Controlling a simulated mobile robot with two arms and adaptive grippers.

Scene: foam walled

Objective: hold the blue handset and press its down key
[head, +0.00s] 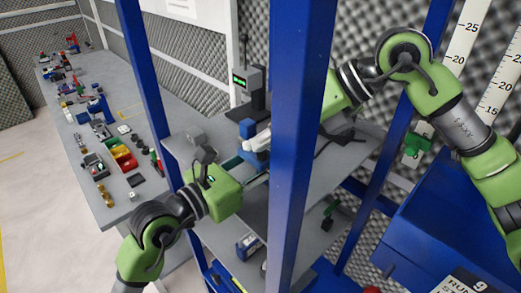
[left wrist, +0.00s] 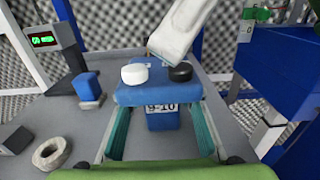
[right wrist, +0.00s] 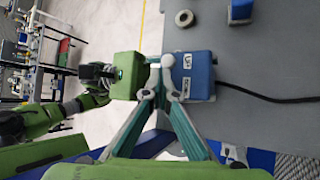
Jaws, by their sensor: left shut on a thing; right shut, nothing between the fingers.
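The blue handset (left wrist: 158,95) is between the teal fingers of my left gripper (left wrist: 160,118), which is shut on it. It is upright in the left wrist view, with a white key (left wrist: 134,73) at left, a black key (left wrist: 181,73) at right and a "9-10" label. My right gripper (right wrist: 172,92) is shut and empty. Its pale fingertips (left wrist: 165,46) are at the key end, between the keys and nearer the black one; I cannot tell whether they touch. In the right wrist view the handset (right wrist: 200,84) shows an "UP" label; the fingers hide the black key.
A grey shelf (left wrist: 50,120) lies below, with a blue block (left wrist: 88,86), a ring (left wrist: 52,152) and a box with a green display (left wrist: 45,42). A blue post (head: 297,150) stands before my right arm in the head view. A cluttered bench (head: 85,120) is at left.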

